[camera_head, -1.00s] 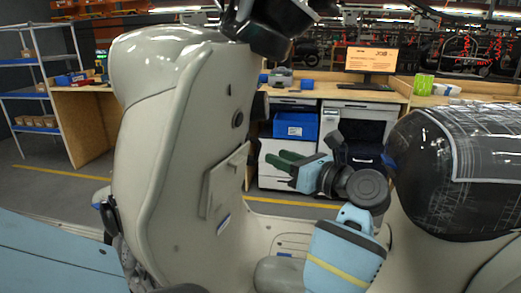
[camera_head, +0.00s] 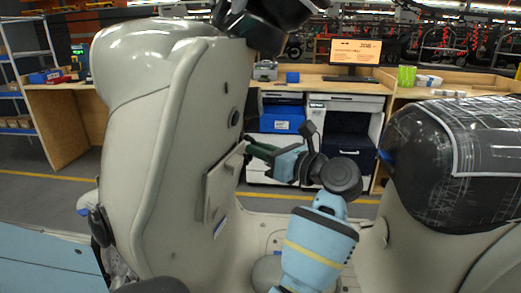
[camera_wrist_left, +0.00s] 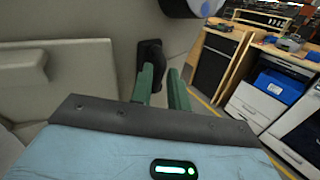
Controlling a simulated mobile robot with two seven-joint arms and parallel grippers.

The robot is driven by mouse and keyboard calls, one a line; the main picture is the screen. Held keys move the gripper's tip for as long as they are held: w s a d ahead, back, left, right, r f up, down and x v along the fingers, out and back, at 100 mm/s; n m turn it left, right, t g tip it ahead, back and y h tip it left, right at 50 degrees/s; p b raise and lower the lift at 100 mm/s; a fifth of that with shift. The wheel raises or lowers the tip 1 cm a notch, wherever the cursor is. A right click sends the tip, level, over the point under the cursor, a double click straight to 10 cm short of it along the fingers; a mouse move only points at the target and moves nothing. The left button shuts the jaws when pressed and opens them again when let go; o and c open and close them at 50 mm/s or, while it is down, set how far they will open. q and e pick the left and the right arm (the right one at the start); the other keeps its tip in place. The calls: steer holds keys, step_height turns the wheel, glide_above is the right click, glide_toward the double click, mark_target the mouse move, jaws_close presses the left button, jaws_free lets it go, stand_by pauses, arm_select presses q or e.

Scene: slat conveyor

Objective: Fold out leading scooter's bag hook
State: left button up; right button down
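The leading scooter's cream front shield (camera_head: 150,170) fills the left of the head view, with a raised panel (camera_head: 222,185) and a round black fitting (camera_head: 235,118) on its inner face. In the left wrist view the black bag hook (camera_wrist_left: 150,58) stands out from the cream surface, just beyond the green fingertips. My left gripper (camera_head: 254,147) reaches the shield near the panel's upper right edge. In the wrist view its two fingers (camera_wrist_left: 161,82) are apart; the left one overlaps the hook's lower part, and contact is unclear. My right gripper is not in view.
A black, partly wrapped seat (camera_head: 450,165) stands to the right of my left arm. The cream floorboard (camera_head: 250,245) lies below. Behind are wooden workbenches (camera_head: 395,125), a blue bin (camera_head: 282,120) and a monitor (camera_head: 355,52). Black handlebar parts (camera_head: 268,22) overhang the top.

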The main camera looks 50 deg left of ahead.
arm_select(q)
jaws_close()
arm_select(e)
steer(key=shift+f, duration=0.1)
